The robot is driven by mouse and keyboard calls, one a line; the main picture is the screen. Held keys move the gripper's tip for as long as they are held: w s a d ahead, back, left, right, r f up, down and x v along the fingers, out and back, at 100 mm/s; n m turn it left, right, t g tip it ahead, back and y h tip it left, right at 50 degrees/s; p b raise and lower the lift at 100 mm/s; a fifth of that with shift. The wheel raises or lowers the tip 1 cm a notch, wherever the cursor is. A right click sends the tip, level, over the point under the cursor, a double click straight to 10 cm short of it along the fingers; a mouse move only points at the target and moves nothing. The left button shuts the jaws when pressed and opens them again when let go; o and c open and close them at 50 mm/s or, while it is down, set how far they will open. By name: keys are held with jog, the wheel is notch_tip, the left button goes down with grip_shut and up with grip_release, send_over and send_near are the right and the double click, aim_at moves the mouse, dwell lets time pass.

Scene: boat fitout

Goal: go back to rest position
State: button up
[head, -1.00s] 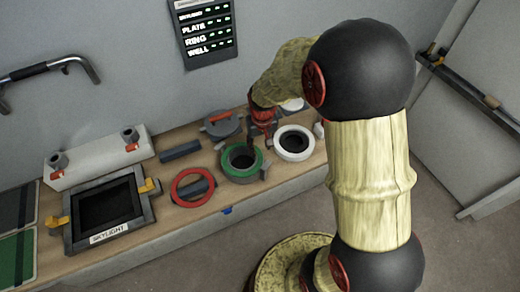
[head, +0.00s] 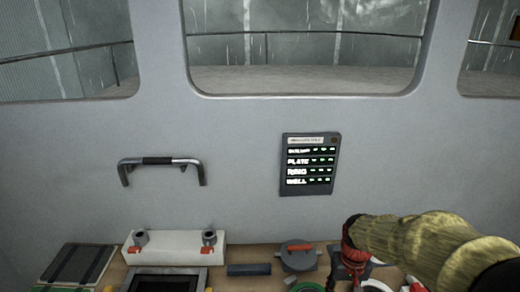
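My arm comes in from the lower right, and my gripper (head: 349,272) hangs over the bench at the bottom of the view. It is small and dark below a red wrist part, and the frame does not show whether its fingers are apart. A green ring (head: 309,287) and a white ring (head: 374,286) are partly cut off by the bottom edge, close to the gripper. A round grey lid (head: 298,257) with a red handle lies to the gripper's left.
A white block (head: 172,248) with two grey knobs stands at the back of the bench, behind a dark frame (head: 164,280). A dark bar (head: 249,270) lies to its right. A handrail (head: 161,162) and a lit panel (head: 311,164) are on the wall below the windows.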

jog(key=s+a+r+t, duration=0.2)
jog(key=s+a+r, duration=0.1)
jog(key=s+r, duration=0.5)
jog(key=s+a+r+n+t, duration=0.1)
jog(key=s+a+r+t, duration=0.2)
jog(key=s+r, duration=0.5)
jog(key=shift+r+n, duration=0.3)
jog(key=shift+r, duration=0.55)
